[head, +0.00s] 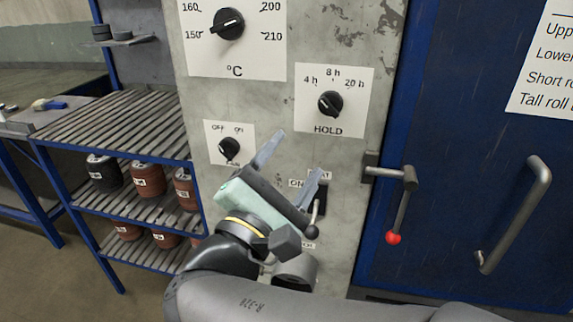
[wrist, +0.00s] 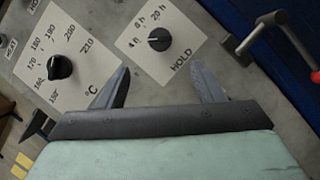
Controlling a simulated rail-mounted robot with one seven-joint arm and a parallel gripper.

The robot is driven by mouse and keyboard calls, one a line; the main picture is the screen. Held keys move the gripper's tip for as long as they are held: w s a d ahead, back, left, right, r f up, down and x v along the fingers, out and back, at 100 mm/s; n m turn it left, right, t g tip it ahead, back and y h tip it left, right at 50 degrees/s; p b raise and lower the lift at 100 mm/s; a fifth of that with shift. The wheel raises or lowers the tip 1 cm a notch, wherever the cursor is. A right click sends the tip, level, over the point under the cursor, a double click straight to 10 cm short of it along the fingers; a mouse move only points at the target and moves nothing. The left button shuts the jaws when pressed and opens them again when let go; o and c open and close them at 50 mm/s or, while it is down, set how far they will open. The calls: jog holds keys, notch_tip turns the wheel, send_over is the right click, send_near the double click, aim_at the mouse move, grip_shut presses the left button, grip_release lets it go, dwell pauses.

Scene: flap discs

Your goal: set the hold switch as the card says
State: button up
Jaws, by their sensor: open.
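The hold switch (head: 330,104) is a black rotary knob on a white plate marked 4 h, 8 h and 20 h, with HOLD below. In the wrist view the hold knob (wrist: 159,39) lies beyond the fingertips, roughly between them. I cannot tell surely which mark its pointer is at. The card (head: 545,62) is on the blue door at the upper right. It is cut off by the frame; only line beginnings such as "Upp", "Lower", "Short ro" and "Tall roll" show. My gripper (head: 297,158) is open and empty, below the hold plate, apart from the knob.
A temperature knob (head: 228,24) sits above left, and a fan knob (head: 229,148) is left of my gripper. My gripper partly hides a lower switch panel. A door latch with a red-tipped lever (head: 393,238) and a door handle (head: 515,215) stick out at the right.

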jog(key=v, duration=0.5)
jog(key=shift+b, duration=0.3)
